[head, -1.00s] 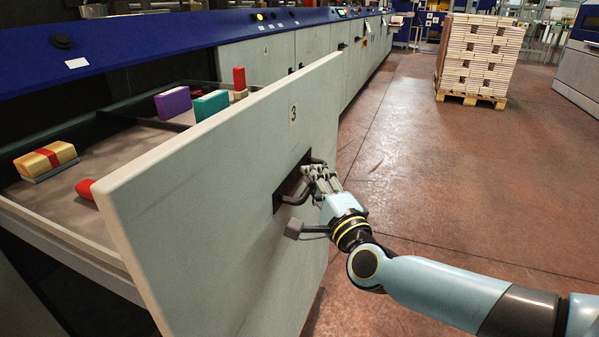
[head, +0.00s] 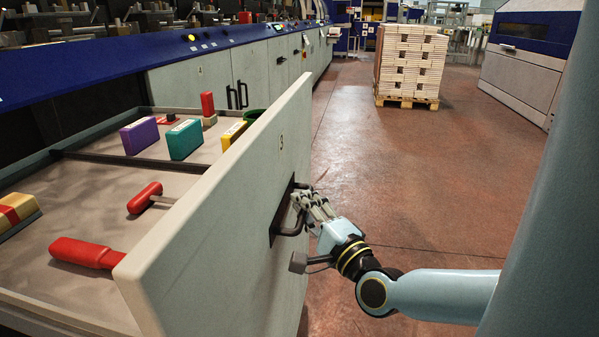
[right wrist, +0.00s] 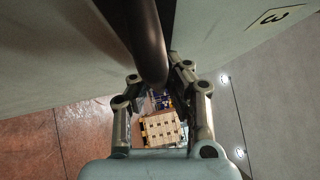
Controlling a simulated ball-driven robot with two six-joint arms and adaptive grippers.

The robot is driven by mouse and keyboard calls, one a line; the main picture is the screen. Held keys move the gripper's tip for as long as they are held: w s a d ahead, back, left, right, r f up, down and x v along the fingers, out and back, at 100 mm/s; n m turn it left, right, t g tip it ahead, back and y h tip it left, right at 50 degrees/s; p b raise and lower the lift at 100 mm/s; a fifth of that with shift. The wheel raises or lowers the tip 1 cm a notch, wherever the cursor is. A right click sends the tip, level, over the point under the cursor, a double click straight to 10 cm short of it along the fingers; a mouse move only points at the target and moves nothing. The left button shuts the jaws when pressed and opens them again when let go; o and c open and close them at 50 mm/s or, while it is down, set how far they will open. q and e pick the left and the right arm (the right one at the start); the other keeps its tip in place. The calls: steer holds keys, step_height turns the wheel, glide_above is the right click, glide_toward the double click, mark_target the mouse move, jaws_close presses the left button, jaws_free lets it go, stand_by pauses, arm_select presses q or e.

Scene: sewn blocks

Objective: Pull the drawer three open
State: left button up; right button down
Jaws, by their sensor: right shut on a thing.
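Drawer three (head: 225,225) has a pale grey front marked "3" and stands pulled well out from the blue-topped machine. Its dark handle (head: 292,216) sits in a recess in the front. My right gripper (head: 305,207) is shut on the handle. In the right wrist view the dark handle bar (right wrist: 148,45) runs between the fingers of my right gripper (right wrist: 160,85), and the "3" label shows at upper right. My left gripper is not in view.
In the drawer lie a purple block (head: 139,135), a teal block (head: 184,139), a yellow block (head: 234,134), red-handled tools (head: 86,253) and a yellow-red bundle (head: 16,210). A pallet stack (head: 410,62) stands far off. The floor (head: 430,190) right of the drawer is clear.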

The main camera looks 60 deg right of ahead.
steer(key=shift+s+f, duration=0.15)
steer(key=shift+f, duration=0.25)
steer(key=c, duration=1.4)
jaws_free()
steer(key=shift+r, duration=0.1)
steer(key=shift+o, duration=0.3)
steer(key=shift+r, duration=0.1)
steer(key=v, duration=1.2)
